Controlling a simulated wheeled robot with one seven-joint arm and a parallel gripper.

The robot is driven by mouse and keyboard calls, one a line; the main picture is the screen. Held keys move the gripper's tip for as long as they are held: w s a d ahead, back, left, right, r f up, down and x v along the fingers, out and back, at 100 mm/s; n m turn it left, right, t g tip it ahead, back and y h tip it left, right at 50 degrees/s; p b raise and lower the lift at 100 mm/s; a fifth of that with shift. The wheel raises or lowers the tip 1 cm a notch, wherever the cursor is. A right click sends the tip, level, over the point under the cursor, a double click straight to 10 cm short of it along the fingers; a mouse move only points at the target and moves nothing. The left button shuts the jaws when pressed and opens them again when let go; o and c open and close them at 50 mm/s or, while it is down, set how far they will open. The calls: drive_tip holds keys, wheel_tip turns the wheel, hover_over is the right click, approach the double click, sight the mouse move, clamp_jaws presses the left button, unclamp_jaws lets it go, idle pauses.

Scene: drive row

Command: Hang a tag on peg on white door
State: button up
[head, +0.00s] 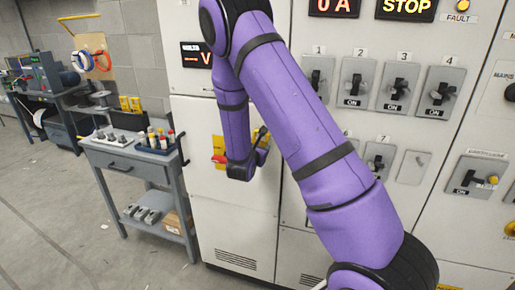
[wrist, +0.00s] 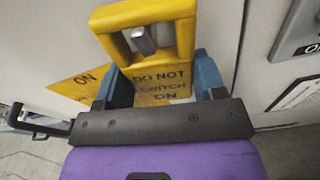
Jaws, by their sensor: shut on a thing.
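A yellow tag (wrist: 165,82) with the words "DO NOT SWITCH ON" stands between the two blue fingers of my gripper (wrist: 164,82) in the wrist view. The gripper is shut on its lower part. The tag's upper part is an open frame, and a grey metal peg (wrist: 145,40) shows within that opening. I cannot tell whether the tag rests on the peg. In the head view my gripper (head: 262,140) is close to the white door (head: 235,195), with the tag and peg mostly hidden by my arm.
A yellow plate marked "ON" (wrist: 75,88) is on the door left of the tag. A red handle (head: 219,159) shows there in the head view. Black switches (head: 358,85) line the panel at right. A grey workbench (head: 128,148) with small items stands left; open floor lies before it.

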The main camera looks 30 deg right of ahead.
idle(0.3)
drive_tip(key=o, duration=1)
drive_tip(key=shift+c, duration=0.2)
